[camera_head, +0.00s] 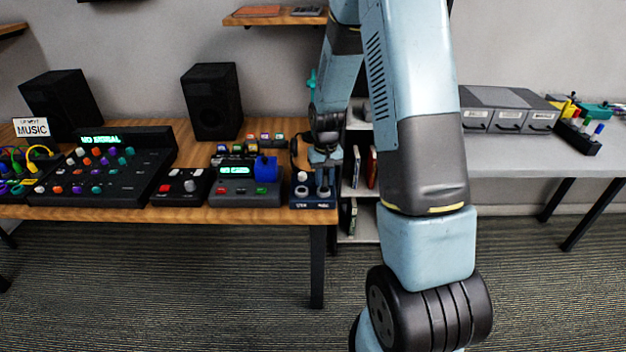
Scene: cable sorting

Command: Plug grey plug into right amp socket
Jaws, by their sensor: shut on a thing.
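The amp (313,203) is a small dark blue box at the right end of the wooden table, with round sockets on its top. Its left socket (302,190) shows clear. The right socket (323,191) lies right below my gripper and is partly covered. My gripper (325,182) points down over the right half of the amp and is shut on the grey plug. The plug is small and mostly hidden between the fingers. I cannot tell whether its tip is in the socket or just above it.
A grey device with a blue block (265,169) stands just left of the amp. Headphones (296,150) are behind it. Two black speakers (212,101) and a mixer (105,168) stand further left. A grey table (520,158) with drawer boxes is at right.

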